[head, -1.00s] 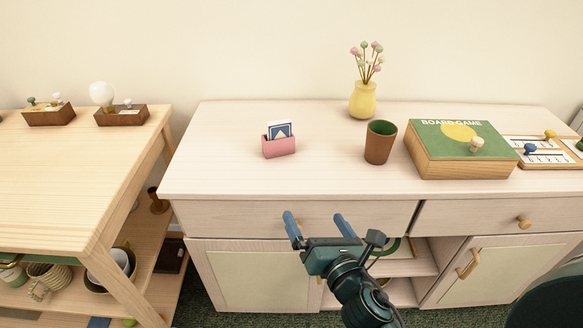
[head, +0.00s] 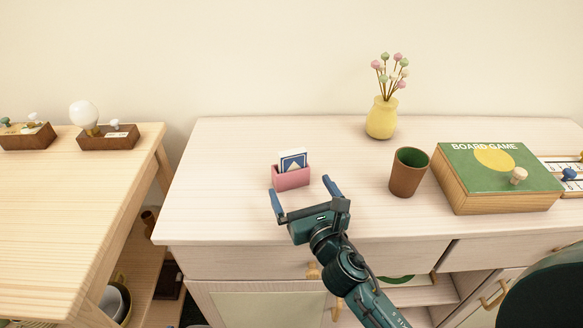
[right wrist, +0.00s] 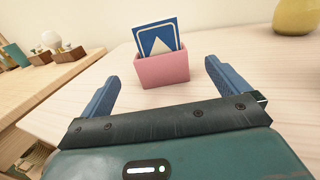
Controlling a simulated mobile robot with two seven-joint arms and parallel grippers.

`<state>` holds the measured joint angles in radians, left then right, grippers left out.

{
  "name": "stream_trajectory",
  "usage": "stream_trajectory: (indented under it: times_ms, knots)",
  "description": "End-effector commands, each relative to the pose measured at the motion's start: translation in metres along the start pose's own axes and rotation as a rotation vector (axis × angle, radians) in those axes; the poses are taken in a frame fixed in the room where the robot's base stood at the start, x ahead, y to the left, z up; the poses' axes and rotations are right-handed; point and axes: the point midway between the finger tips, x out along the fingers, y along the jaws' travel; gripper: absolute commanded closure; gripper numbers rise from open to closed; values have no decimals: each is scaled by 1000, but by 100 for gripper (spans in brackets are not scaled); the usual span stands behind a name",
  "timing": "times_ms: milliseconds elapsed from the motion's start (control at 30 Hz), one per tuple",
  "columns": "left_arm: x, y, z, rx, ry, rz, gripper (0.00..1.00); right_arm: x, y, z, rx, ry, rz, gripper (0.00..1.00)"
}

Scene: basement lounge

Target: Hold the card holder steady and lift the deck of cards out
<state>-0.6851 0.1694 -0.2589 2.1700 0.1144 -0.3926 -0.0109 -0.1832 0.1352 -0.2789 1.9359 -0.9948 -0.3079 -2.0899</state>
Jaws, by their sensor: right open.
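The pink card holder (head: 291,179) stands upright on the pale cabinet top. The deck of cards (head: 293,161), blue and white, sticks up out of it. In the right wrist view the holder (right wrist: 162,70) and the deck (right wrist: 157,38) are straight ahead, beyond the fingertips. My right gripper (head: 302,192) is open and empty, with blue fingers pointing at the holder from its near side. The fingertips (right wrist: 160,72) are spread wider than the holder and appear just short of it; I cannot tell the exact gap. My left gripper is not in view.
A brown cup (head: 407,173), a yellow vase (head: 381,118) with flowers and a green board game box (head: 495,178) stand to the right. A wooden table (head: 65,210) with small brown boxes is at left. The cabinet top (head: 225,190) left of the holder is clear.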

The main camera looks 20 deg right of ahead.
Motion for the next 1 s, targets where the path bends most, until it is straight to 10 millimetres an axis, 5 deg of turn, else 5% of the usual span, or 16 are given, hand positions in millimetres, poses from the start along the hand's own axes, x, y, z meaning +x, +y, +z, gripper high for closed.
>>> stream_trajectory:
  times_ms: [400, 867, 1000]
  knots:
    - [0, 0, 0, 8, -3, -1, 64, 74, 0, 1, 2, -2, -1, 0]
    - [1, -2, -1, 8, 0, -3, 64, 88, 0, 0, 1, 0, 0, 0]
    - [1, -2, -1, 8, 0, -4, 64, 87, 0, 0, 1, 0, 0, 9]
